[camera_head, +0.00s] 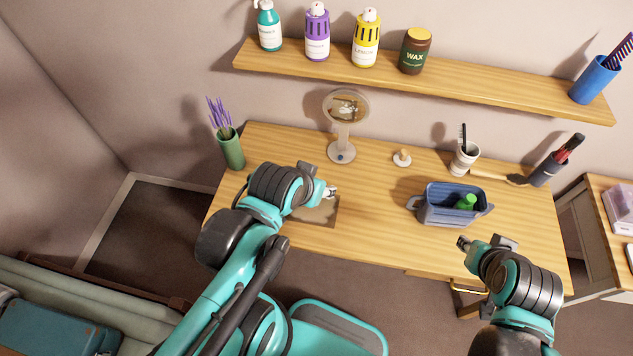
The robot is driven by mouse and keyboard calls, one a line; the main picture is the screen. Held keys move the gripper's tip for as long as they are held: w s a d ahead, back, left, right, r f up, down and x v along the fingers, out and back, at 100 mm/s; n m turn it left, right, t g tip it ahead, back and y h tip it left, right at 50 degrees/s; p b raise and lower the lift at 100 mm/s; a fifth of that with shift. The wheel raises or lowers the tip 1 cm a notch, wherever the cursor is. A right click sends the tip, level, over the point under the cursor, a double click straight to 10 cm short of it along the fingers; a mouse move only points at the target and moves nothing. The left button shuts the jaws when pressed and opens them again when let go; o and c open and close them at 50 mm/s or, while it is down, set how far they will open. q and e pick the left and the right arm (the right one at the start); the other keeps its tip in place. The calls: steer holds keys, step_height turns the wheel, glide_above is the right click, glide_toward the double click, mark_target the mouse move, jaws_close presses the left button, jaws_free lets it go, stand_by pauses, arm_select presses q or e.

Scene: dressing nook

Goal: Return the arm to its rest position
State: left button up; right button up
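My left arm comes in from the lower left and reaches over the wooden table (385,222). Its gripper (329,192) is above the left part of the table, over a flat brown mat (318,213), below the round mirror. The fingers are small in the view, and I cannot tell whether they are open or shut. My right arm comes in from the lower right. Its gripper (464,243) is near the table's front edge, just below the blue-grey basket (433,207). Its fingers are too small to read. I see no object clearly held in either gripper.
A round stand mirror (346,108), green vase (230,150), white cup (464,159) and dark holder (547,171) stand along the table's back. A green item (466,202) lies in the basket. A shelf (440,82) with bottles runs above. The table's middle is clear.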

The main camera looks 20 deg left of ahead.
steer(key=shift+w, duration=0.1)
steer(key=shift+f, duration=0.1)
step_height(320, 180, down, 5)
steer(key=b, duration=0.5)
